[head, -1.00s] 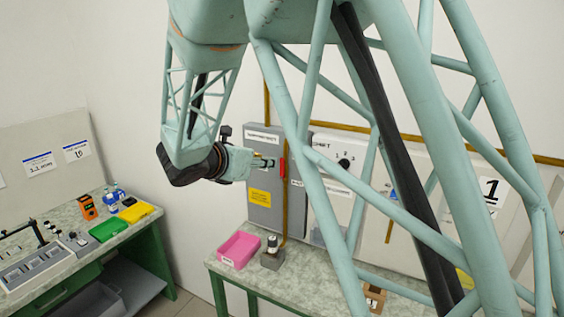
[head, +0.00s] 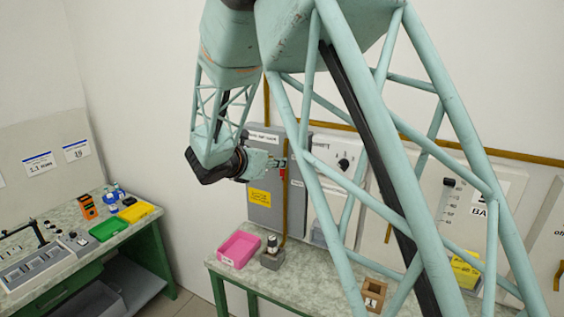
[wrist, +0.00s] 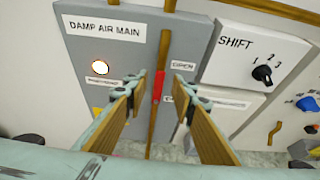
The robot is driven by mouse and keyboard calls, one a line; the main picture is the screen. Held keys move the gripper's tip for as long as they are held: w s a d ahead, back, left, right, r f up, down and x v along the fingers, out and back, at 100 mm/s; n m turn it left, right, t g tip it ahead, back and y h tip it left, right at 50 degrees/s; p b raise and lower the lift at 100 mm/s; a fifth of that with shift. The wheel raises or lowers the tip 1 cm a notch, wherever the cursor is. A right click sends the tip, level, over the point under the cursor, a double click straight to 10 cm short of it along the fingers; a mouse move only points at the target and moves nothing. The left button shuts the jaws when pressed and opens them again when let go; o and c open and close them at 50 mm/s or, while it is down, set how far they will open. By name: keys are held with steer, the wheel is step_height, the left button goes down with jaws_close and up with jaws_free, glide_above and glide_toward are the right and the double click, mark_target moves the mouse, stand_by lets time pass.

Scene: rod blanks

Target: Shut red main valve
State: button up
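The red valve handle (wrist: 158,86) lies upright along a brown pipe on the grey panel (wrist: 90,55) marked DAMP AIR MAIN. A small OPEN label (wrist: 182,66) sits to its right, near its upper end. A second label lower down is mostly hidden. My gripper (wrist: 158,82) is open, with one finger on each side of the handle and pipe. Gaps show on both sides, but I cannot tell how far the tips are from the panel. In the head view my gripper (head: 277,162) is at the panel, by the partly hidden red handle (head: 282,171).
A white SHIFT panel (wrist: 245,60) with a black knob (wrist: 262,73) adjoins on the right. Below, a pink tray (head: 238,249) and a small grey holder (head: 272,259) stand on the bench. A second bench (head: 150,222) with coloured trays is at left.

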glide_above(282, 179)
steer(key=shift+w+f, duration=0.15)
steer(key=shift+f, duration=0.4)
steer(key=shift+w+f, duration=0.15)
steer(key=shift+f, duration=0.4)
jaws_close()
